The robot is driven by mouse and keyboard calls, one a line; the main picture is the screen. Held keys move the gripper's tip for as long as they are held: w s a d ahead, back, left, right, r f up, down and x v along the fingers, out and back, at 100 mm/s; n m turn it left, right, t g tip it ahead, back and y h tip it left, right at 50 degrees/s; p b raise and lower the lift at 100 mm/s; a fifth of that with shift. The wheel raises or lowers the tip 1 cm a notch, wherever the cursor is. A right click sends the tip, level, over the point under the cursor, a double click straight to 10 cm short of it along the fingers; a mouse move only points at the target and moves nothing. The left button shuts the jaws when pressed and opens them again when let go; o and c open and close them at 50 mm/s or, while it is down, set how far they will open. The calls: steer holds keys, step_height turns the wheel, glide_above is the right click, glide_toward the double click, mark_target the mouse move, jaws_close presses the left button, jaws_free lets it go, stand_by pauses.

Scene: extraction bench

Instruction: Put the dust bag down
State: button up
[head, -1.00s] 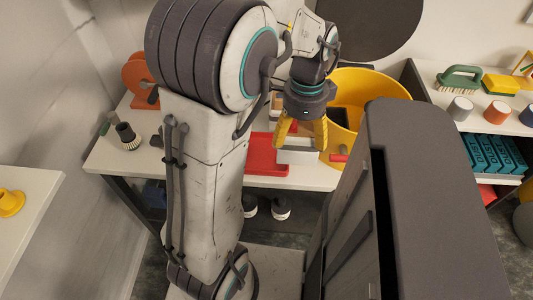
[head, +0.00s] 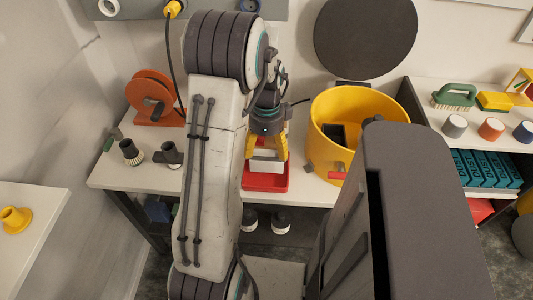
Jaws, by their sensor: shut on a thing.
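My gripper (head: 267,148) has yellow fingers and points down at the middle of the bench. It is shut on a pale, box-like thing, which I take to be the dust bag (head: 266,165). The bag hangs between the fingertips, over the red tray (head: 270,185) in the picture. I cannot tell whether its underside touches the tray. The fingers hide part of the bag's sides.
A yellow drum (head: 360,105) stands right of the tray. An orange reel (head: 152,93) and dark brush fittings (head: 131,152) are on the left. Teal boxes (head: 487,168) and coloured pots (head: 491,129) fill the right shelf. Bare bench shows near the left front.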

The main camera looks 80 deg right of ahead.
mark_target(267, 156)
steer(key=shift+f, duration=1.65)
steer(key=shift+f, duration=0.2)
steer(key=o, duration=1.1)
steer(key=shift+r, duration=0.15)
step_height(267, 156, up, 12)
steer(key=shift+d+r, duration=0.1)
